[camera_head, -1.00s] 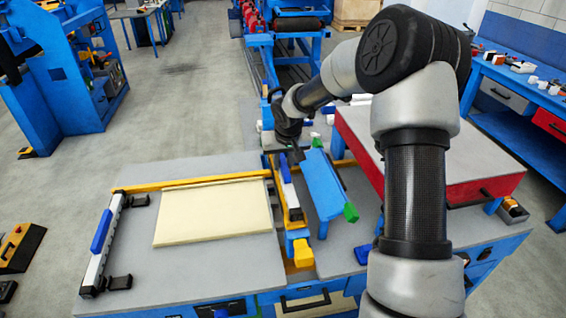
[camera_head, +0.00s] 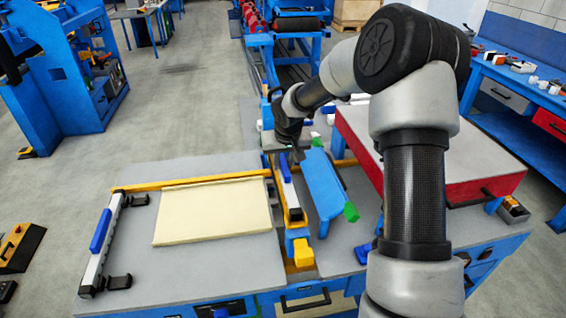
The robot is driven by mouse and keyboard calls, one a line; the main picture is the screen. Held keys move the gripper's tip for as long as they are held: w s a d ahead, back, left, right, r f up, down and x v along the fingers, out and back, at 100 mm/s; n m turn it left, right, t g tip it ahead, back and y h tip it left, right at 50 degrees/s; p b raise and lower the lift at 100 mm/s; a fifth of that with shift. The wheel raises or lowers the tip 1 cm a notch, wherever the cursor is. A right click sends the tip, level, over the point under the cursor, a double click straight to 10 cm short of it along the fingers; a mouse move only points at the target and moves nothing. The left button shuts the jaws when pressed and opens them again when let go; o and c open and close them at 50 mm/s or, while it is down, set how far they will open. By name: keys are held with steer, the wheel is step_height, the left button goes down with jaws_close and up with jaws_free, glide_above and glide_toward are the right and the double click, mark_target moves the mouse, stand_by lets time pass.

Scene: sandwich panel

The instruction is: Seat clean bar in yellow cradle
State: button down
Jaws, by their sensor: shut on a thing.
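My gripper (camera_head: 291,148) is small and dark in the head view, pointing down beside the upper end of a slim white bar with a blue grip (camera_head: 285,168). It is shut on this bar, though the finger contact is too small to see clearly. The bar lies lengthwise along a yellow cradle-like strip (camera_head: 296,221) at the middle of the bench; I cannot tell whether it is seated or just above. A similar white bar with a blue grip (camera_head: 100,235) and black end brackets lies at the left edge of the bench.
A cream panel (camera_head: 213,211) lies on the left grey table, against a yellow rail (camera_head: 190,182). A tilted blue plate (camera_head: 323,185) with a green tip stands close right of the bar. A yellow block (camera_head: 303,253) sits in front. A red grey-topped box (camera_head: 430,150) is at right.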

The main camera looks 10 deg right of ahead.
steer(key=shift+f, duration=0.25)
steer(key=c, duration=1.4)
jaws_free()
